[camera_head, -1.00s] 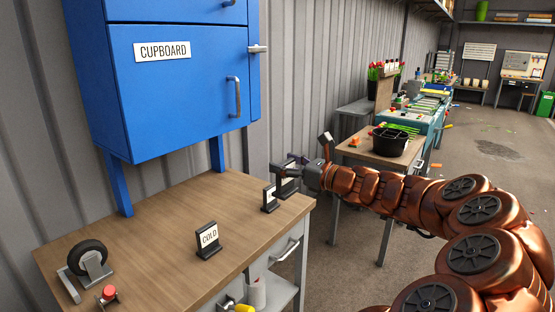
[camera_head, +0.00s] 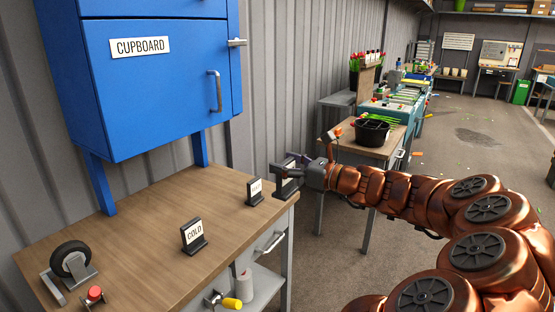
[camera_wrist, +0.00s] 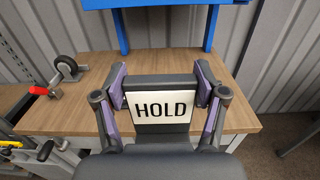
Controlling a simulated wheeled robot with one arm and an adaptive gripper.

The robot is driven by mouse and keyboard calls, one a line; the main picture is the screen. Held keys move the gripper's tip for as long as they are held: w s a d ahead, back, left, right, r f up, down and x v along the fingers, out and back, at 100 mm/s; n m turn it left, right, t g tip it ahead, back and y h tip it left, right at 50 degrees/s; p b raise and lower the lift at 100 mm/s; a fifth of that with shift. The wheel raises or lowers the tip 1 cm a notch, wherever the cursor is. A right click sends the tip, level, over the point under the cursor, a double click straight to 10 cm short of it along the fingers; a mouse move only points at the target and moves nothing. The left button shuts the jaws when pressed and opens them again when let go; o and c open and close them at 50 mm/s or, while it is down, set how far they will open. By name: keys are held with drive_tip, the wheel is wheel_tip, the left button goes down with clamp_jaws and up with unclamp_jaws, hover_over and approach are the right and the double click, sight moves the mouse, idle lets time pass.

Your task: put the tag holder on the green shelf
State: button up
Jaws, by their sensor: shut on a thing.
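My gripper (camera_head: 290,166) is shut on a black tag holder (camera_head: 288,181) at the right end of the wooden workbench (camera_head: 150,235). In the wrist view this tag holder (camera_wrist: 162,128) has a white card reading HOLD, upright between my two fingers (camera_wrist: 162,95). I cannot tell whether its base touches the bench top. A second tag holder (camera_head: 254,192) stands just left of it, its word too small to read surely. A third tag holder (camera_head: 194,236), reading COLD, stands nearer the bench's middle. I cannot make out a green shelf.
A blue cupboard (camera_head: 160,80) is above the bench's back. Beyond, a side table (camera_head: 350,145) carries a black pot (camera_head: 371,134). Open floor (camera_head: 460,190) is at the right.

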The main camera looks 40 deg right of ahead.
drive_tip(key=shift+p+v, duration=0.3)
drive_tip(key=shift+v, duration=1.9)
drive_tip(key=shift+p+v, duration=0.75)
drive_tip(key=shift+v, duration=2.25)
drive_tip(key=shift+w, duration=0.1)
